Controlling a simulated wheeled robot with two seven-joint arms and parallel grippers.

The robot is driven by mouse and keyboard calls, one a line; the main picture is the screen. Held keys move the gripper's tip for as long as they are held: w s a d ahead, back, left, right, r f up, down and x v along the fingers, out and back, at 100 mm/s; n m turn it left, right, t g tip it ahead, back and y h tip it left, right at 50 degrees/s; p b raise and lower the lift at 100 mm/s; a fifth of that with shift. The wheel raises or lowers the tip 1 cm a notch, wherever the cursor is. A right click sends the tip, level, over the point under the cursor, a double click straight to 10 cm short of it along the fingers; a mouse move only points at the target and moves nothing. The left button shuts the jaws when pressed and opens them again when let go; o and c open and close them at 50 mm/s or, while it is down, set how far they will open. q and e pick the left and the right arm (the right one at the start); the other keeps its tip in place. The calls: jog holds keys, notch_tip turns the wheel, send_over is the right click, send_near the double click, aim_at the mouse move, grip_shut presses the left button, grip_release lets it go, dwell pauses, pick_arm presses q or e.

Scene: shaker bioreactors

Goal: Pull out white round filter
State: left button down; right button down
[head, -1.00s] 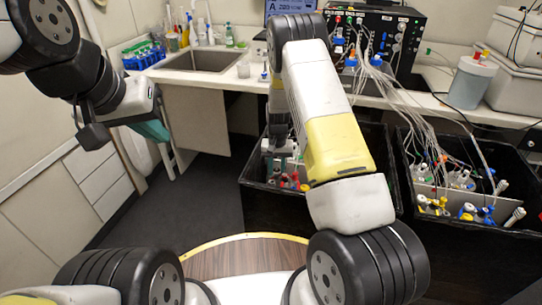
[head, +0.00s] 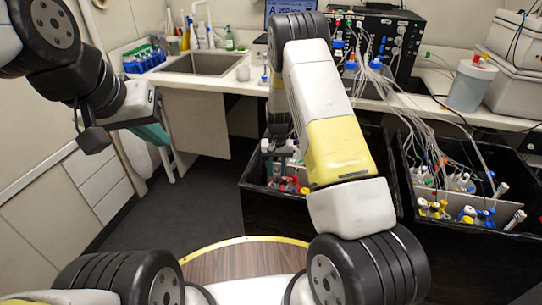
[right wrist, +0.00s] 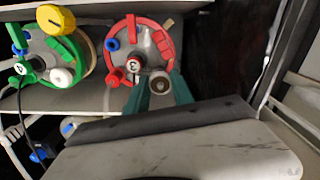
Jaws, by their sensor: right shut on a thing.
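Two round vessel tops show in the right wrist view, one with a red ring (right wrist: 112,45) and one with a green ring (right wrist: 78,40). A small white round filter (right wrist: 160,82) is at the lower right of the red-ringed top, between the teal fingertips of my right gripper (right wrist: 160,93). My right gripper is shut on it. In the head view my right gripper (head: 279,148) reaches down into the left black box, and the filter cannot be made out. My left gripper (head: 90,138) hangs at the left, away from the boxes; its jaws are unclear.
The left black box (head: 262,190) and right black box (head: 455,232) hold several vessels with coloured caps. Tubes run from them to a black control unit (head: 375,38) on the bench. Another white round cap (right wrist: 62,77) sits by the green-ringed top. The floor at left is clear.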

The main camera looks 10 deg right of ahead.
jog(key=shift+r, duration=1.5)
